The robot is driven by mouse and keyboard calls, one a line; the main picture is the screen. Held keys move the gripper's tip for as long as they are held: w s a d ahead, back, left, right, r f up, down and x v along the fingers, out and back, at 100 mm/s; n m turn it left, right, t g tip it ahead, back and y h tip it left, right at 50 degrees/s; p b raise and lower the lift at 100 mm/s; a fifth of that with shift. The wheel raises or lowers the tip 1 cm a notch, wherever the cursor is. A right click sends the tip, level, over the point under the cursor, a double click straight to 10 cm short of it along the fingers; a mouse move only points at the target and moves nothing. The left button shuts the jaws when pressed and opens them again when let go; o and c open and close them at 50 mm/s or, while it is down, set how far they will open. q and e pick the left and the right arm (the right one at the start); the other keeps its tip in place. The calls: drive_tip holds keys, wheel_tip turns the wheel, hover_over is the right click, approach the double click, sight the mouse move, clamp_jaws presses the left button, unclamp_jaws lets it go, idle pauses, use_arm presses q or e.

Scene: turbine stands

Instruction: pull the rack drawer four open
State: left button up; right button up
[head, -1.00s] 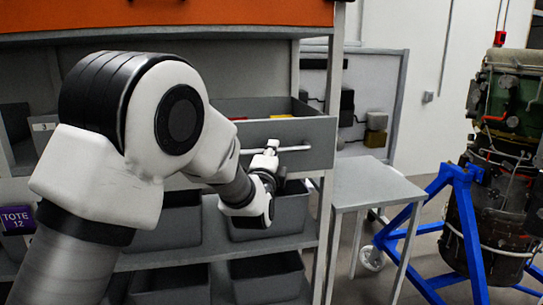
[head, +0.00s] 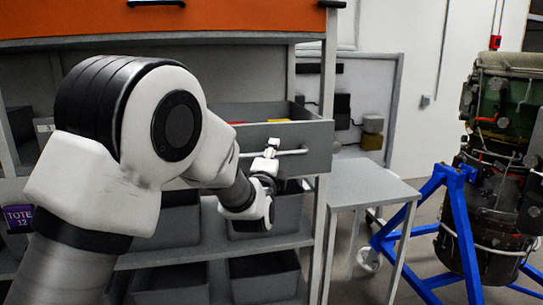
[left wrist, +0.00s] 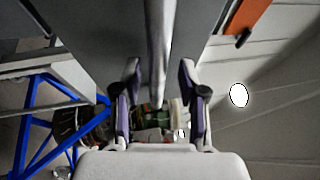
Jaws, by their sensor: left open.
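A grey rack drawer (head: 318,142) under the orange-topped shelf sticks out a little, its inside partly showing. I cannot read a number on it. A pale bar handle (head: 294,152) runs across its front. My left gripper (head: 272,148) is at this handle, in front of the drawer face. In the left wrist view, the handle (left wrist: 160,60) passes between the two fingers of my left gripper (left wrist: 160,98). The fingers are open on both sides of the bar, with gaps showing. My left arm hides the drawer's left part. My right gripper is not in view.
Red and yellow things (head: 278,121) show inside the drawer. Grey totes (head: 262,277) sit on the shelves below. A small grey table (head: 368,185) stands right of the rack. A blue stand (head: 460,225) holds a turbine (head: 500,150) further right.

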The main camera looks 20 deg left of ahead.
use_arm(q)
drive_tip(key=shift+s+f, duration=0.1)
drive_tip(key=v, duration=1.1)
drive_tip(key=shift+s, duration=0.4)
drive_tip(key=shift+d, duration=0.15)
